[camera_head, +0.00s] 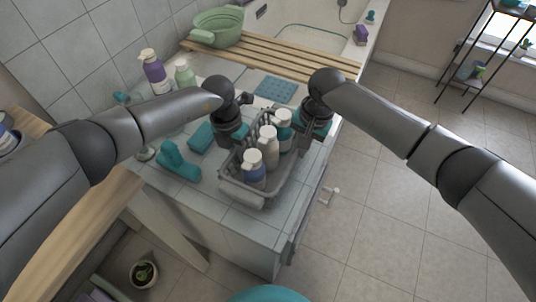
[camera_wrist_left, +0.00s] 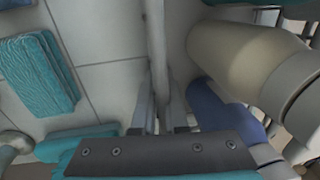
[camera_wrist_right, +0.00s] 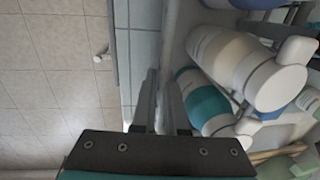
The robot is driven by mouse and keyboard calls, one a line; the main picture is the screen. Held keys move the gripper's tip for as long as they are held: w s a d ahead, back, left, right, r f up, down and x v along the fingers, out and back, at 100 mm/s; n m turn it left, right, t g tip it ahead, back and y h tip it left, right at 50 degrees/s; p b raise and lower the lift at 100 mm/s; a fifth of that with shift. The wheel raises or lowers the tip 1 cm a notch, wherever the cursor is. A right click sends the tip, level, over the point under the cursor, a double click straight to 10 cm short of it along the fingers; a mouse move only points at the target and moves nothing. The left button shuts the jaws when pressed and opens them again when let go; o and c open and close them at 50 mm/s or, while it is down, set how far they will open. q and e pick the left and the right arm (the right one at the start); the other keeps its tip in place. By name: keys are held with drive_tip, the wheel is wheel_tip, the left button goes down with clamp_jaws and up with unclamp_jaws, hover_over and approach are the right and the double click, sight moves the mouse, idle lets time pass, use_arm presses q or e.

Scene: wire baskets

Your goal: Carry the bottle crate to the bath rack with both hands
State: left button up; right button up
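The grey bottle crate (camera_head: 243,193) is over the tiled counter near its front edge, with several bottles standing in it. Whether it is lifted is hard to tell. The bath rack (camera_head: 290,64), made of wooden slats, lies across the tub behind. My left gripper (camera_head: 236,142) is at the crate's left side; in the left wrist view its fingers (camera_wrist_left: 162,100) close around the thin wall. My right gripper (camera_head: 305,128) is at the far right side; in the right wrist view its fingers (camera_wrist_right: 160,95) pinch the opposite wall. In the head view, both fingertips are mostly hidden.
A green basin (camera_head: 218,27) sits at the rack's left end. A purple pump bottle (camera_head: 154,73) and a green bottle (camera_head: 184,73) stand at the back left. A blue mat (camera_head: 275,90) lies before the rack. Open floor is at right.

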use_arm(q)
clamp_jaws()
use_arm(e)
clamp_jaws()
use_arm(q)
drive_tip(key=shift+w+r, duration=0.1)
use_arm(e)
drive_tip(key=shift+w+r, duration=0.1)
idle(0.6)
use_arm(q)
drive_tip(key=shift+r, duration=0.15)
use_arm(e)
drive_tip(key=shift+r, duration=0.15)
